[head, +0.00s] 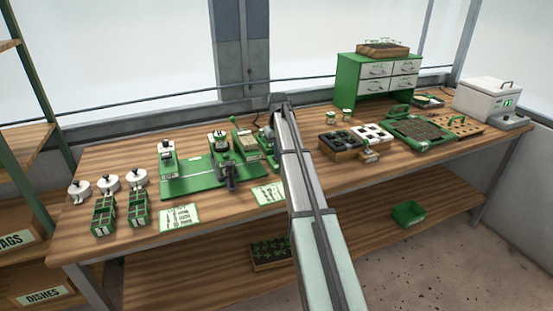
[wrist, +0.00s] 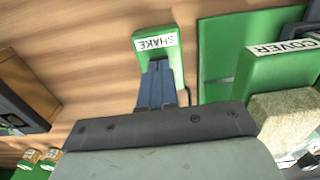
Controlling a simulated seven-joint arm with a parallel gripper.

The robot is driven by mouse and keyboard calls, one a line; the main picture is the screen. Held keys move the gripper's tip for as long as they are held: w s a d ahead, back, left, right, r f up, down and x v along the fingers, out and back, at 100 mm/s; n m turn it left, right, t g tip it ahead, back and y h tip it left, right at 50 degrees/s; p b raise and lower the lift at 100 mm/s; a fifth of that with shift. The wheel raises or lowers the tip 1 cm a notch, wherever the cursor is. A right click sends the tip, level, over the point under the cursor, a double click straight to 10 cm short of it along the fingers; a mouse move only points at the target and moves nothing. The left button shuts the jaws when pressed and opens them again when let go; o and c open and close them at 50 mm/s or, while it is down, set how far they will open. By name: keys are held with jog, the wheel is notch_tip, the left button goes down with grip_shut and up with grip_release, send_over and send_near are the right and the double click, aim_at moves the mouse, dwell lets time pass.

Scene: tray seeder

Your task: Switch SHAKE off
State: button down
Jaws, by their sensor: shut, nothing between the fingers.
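The green SHAKE box (wrist: 174,62) is in the upper middle of the wrist view, its white label upside down. My gripper (wrist: 157,68) is shut and empty, its dark fingertips over or against the near part of this box. I cannot tell whether they touch it. The fingers cover part of the box; no switch lever or its position can be made out. In the head view my arm reaches to the back middle of the bench and hides the SHAKE box and my fingertips.
The green COVER box (wrist: 262,72), with a pale block beside it, stands close on the right in the wrist view. A dark-framed tray (wrist: 38,112) is at the left. On the wooden bench (head: 110,238), a dark tray (head: 341,150) stands right of my arm.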

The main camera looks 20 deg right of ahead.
jog(key=shift+f, duration=0.7)
dwell(0.5)
jog(key=shift+r, duration=3.55)
